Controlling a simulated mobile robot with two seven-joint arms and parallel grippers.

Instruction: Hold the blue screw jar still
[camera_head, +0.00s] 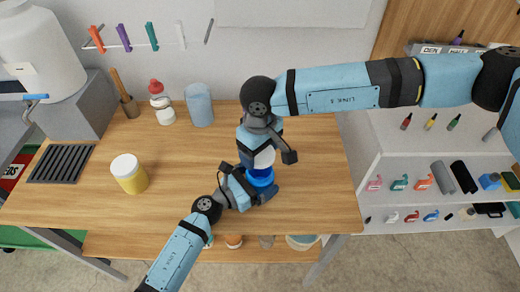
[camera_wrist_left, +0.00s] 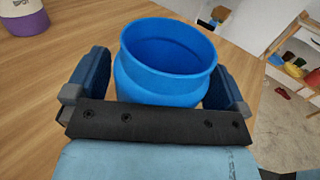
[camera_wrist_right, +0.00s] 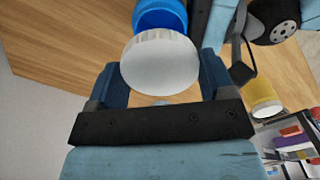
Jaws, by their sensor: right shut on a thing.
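The blue jar (camera_head: 261,179) stands upright near the front right of the wooden table. In the left wrist view the blue jar (camera_wrist_left: 168,65) is uncovered at the top, with its hollow inside showing. My left gripper (camera_head: 258,186) has its fingers on either side of the jar, open around it; contact is unclear. My right gripper (camera_head: 264,152) comes from above, shut on a white ribbed lid (camera_wrist_right: 160,64). The lid also shows in the head view (camera_head: 264,159), just above the jar. In the right wrist view the jar (camera_wrist_right: 160,14) shows just beyond the lid.
A yellow jar with a white lid (camera_head: 130,174) stands on the left of the table (camera_head: 190,160). A red-capped bottle (camera_head: 161,102) and a light blue container (camera_head: 199,105) stand at the back. Shelves (camera_head: 440,190) with small items are on the right. The table's middle left is clear.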

